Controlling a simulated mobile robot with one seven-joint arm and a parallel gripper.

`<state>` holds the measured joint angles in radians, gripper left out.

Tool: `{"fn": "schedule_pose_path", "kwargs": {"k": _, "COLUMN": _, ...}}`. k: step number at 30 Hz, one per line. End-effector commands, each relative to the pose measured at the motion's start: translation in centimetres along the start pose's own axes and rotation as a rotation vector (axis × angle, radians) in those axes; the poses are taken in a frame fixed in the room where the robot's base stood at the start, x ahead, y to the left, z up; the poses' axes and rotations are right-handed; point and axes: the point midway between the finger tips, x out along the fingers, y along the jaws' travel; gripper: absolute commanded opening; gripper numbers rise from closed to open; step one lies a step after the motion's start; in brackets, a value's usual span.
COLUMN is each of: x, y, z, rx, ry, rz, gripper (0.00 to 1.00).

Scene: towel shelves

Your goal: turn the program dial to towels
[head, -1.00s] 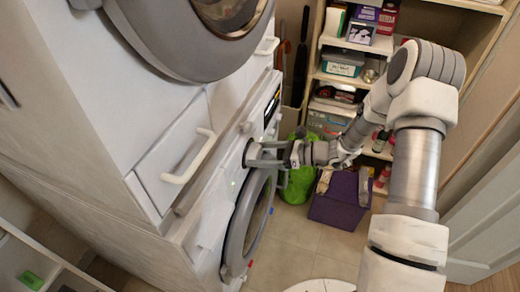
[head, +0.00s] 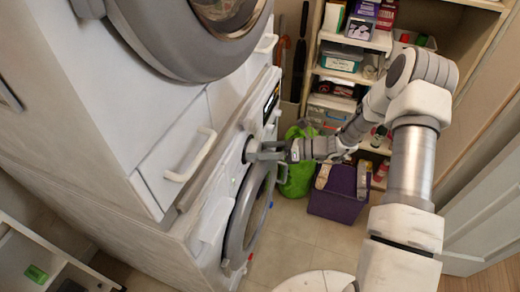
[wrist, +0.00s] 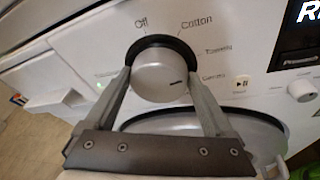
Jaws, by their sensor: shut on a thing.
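The program dial (wrist: 160,75) is a silver round knob with a black ring, on the white front panel of the lower machine. It also shows in the head view (head: 248,149), mostly behind the fingers. Labels around it read "Off", "Cotton", one that looks like "Towels" at upper right, and a blurred one at right. A short dark mark on the dial's face lies right of centre and points right, near the blurred lower label. My gripper (wrist: 162,88) is shut on the dial, one finger on each side. In the head view my gripper (head: 262,151) reaches it from the right.
The lower machine's round door (head: 246,215) sits just below the dial. A start button (wrist: 241,85) and a smaller white knob (wrist: 301,90) lie to the right, under a dark display (wrist: 298,50). A purple bin (head: 335,197) and green bag (head: 297,172) stand behind my arm.

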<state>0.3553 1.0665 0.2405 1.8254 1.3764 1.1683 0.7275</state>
Motion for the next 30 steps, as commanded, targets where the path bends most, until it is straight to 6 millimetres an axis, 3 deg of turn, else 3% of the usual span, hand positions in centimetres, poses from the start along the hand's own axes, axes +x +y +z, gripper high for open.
{"fn": "schedule_pose_path", "kwargs": {"k": 3, "x": -0.1, "y": 0.0, "z": -0.1, "rx": 0.000, "ry": 0.001, "rz": -0.001, "gripper": 0.32}}
{"fn": "schedule_pose_path", "kwargs": {"k": 4, "x": -0.1, "y": 0.0, "z": -0.1, "rx": 0.000, "ry": 0.001, "rz": -0.001, "gripper": 0.93}}
{"fn": "schedule_pose_path", "kwargs": {"k": 5, "x": -0.1, "y": 0.0, "z": -0.1, "rx": 0.000, "ry": 0.001, "rz": -0.001, "gripper": 0.99}}
{"fn": "schedule_pose_path", "kwargs": {"k": 13, "x": -0.1, "y": 0.0, "z": 0.0, "rx": -0.001, "ry": 0.000, "rz": -0.001, "gripper": 1.00}}
{"fn": "schedule_pose_path", "kwargs": {"k": 17, "x": -1.1, "y": -0.1, "z": 0.0, "rx": -0.002, "ry": 0.000, "rz": -0.004, "gripper": 1.00}}
{"fn": "schedule_pose_path", "kwargs": {"k": 23, "x": -5.2, "y": -0.1, "z": 0.0, "rx": -0.002, "ry": 0.000, "rz": -0.006, "gripper": 1.00}}
{"fn": "schedule_pose_path", "kwargs": {"k": 30, "x": -11.2, "y": -0.1, "z": -0.1, "rx": -0.001, "ry": 0.000, "rz": -0.006, "gripper": 1.00}}
